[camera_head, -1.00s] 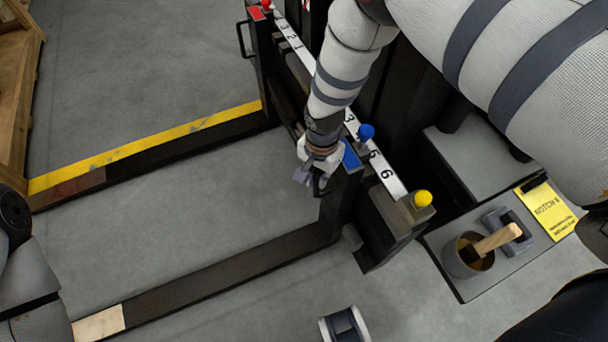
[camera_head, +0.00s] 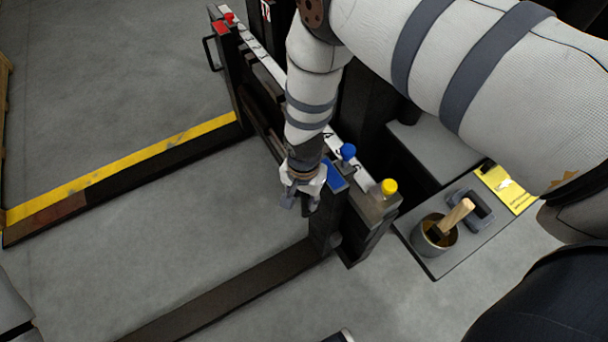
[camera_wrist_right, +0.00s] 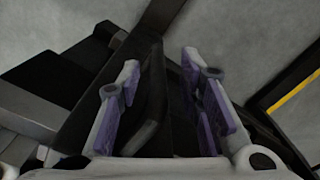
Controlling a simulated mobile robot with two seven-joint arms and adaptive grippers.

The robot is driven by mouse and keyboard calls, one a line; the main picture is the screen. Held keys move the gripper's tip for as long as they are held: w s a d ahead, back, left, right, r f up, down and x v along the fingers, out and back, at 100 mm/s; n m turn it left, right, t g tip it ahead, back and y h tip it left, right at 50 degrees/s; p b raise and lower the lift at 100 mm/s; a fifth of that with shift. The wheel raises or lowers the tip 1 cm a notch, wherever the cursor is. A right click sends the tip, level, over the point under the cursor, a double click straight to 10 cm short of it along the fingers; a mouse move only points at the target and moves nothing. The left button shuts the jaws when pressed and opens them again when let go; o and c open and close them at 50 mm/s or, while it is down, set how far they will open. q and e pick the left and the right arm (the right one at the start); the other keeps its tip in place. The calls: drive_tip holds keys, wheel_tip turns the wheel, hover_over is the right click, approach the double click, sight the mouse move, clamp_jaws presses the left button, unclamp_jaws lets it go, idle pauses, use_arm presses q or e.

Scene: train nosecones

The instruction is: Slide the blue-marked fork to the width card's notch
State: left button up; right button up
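The blue-marked fork has an upright post with a blue label (camera_head: 337,177) and a long dark tine (camera_head: 225,290) running to the lower left. A blue knob (camera_head: 347,151) stands beside the label. My right gripper (camera_head: 301,203) is at the post's near side. In the right wrist view, its fingers (camera_wrist_right: 165,100) stand apart with a dark handle bar (camera_wrist_right: 154,90) between them, clear of the right finger; contact with the left one is unclear. The yellow width card (camera_head: 508,188) lies at the right, its text unreadable now. My left gripper is not in view.
A numbered white scale (camera_head: 266,62) runs along the carriage, with a yellow knob (camera_head: 389,186) at its near end. The red-marked fork (camera_head: 221,27) is at the far end. A pot with a brush (camera_head: 436,234) stands on the plate at right. Floor between the tines is clear.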

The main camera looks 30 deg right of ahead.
drive_tip(key=shift+r, duration=0.1)
wheel_tip(320, 180, up, 12)
drive_tip(key=shift+f, duration=0.1)
idle(0.4)
